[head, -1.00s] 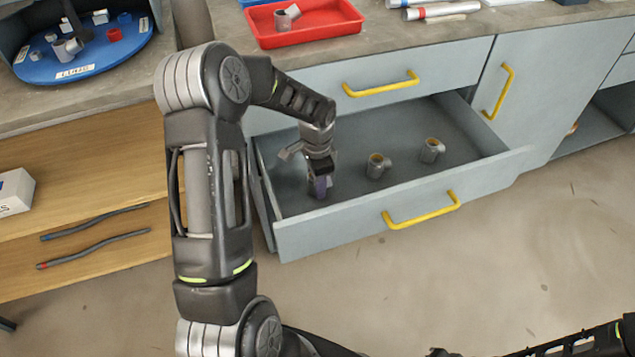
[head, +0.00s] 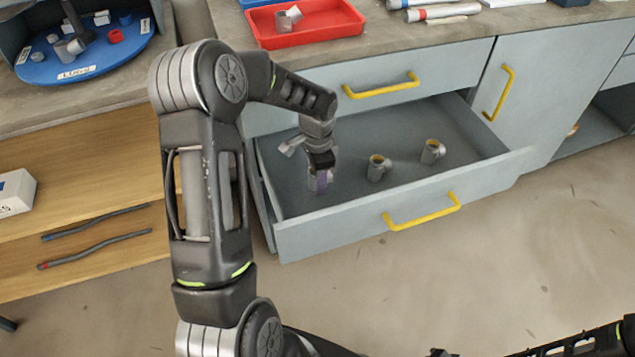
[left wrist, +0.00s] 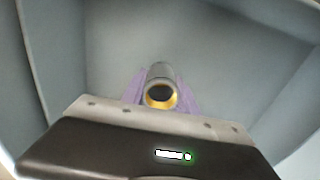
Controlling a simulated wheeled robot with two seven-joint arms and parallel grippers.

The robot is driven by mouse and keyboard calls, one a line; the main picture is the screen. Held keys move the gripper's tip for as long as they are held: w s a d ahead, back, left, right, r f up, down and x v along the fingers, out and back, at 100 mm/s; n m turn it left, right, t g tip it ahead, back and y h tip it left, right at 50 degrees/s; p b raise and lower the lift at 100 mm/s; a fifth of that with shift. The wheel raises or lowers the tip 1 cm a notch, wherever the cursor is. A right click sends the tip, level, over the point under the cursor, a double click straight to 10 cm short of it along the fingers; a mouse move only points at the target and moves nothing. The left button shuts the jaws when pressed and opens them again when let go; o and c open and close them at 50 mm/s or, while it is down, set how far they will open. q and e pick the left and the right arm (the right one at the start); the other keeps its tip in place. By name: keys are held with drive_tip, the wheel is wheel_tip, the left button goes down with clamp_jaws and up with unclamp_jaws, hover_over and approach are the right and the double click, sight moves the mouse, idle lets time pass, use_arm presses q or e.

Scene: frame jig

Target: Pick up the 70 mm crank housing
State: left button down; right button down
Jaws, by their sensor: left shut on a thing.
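My left gripper (head: 320,181) reaches down into the open drawer (head: 290,235), near its left end. Its purple fingers are shut on a grey crank housing (head: 312,184). In the left wrist view the held housing (left wrist: 161,88) stands between the fingers, its round yellow-rimmed opening facing the camera. Two similar grey housings stand apart in the drawer to the right: a middle one (head: 377,168) and a far one (head: 432,151). No size marking is readable on any of them. Whether the held housing touches the drawer floor cannot be told. My right gripper is not in view.
The drawer's walls surround the gripper, and its front has a yellow handle (head: 422,210). A red tray (head: 335,28) with a grey part stands on the counter above. A blue round tray (head: 85,66) with several parts is at upper left.

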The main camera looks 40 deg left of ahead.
use_arm(q)
wheel_tip(320, 180, up, 8)
drive_tip(key=shift+f+p, duration=0.15)
drive_tip(key=shift+p, duration=0.2)
idle(0.5)
